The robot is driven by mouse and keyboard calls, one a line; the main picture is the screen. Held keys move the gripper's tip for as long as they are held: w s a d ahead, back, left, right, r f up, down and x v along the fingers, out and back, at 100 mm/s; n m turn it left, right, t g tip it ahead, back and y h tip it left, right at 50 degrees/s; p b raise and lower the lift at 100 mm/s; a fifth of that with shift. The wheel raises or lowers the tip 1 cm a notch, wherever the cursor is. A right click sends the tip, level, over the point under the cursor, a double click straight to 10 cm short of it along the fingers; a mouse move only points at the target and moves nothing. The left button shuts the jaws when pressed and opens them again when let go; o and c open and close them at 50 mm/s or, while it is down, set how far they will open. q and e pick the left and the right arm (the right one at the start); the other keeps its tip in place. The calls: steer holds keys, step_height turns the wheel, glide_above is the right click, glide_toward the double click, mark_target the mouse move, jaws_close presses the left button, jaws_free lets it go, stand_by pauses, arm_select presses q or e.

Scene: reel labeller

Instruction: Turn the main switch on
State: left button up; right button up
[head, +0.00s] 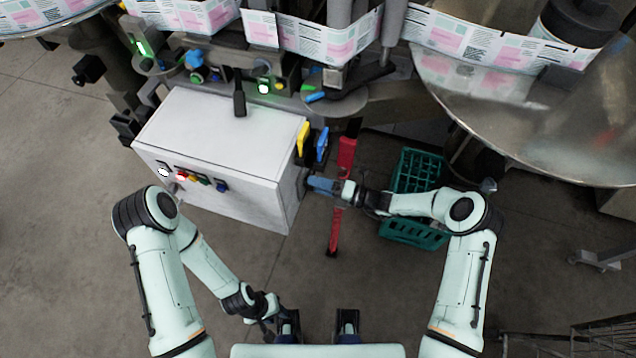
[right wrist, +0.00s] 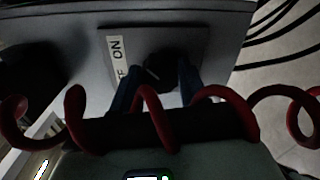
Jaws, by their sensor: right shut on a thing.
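The main switch (right wrist: 160,68) is a dark knob on a grey plate (right wrist: 190,42) with an ON/OFF label (right wrist: 117,52), seen in the right wrist view. It is on the right side of the white control cabinet (head: 225,145); in the head view my gripper hides it. My right gripper (head: 312,184) reaches the cabinet's side. In the right wrist view, its two dark blue fingers (right wrist: 158,82) stand on either side of the knob, shut on it. The knob's exact angle is hard to read. My left gripper (head: 268,318) hangs low, away from the cabinet; its fingers are unclear.
The cabinet front has several coloured buttons (head: 193,178). Yellow (head: 303,138) and blue (head: 322,144) parts stand by its right side. A red post (head: 342,165) and a green crate (head: 412,230) are near my right arm. The floor in front is clear.

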steer(key=o, duration=1.1)
steer(key=shift+c, duration=0.2)
steer(key=shift+d, duration=0.1)
steer(key=v, duration=1.3)
steer(key=shift+d+b, duration=0.15)
steer(key=shift+b, duration=0.25)
steer(key=shift+s, duration=0.1)
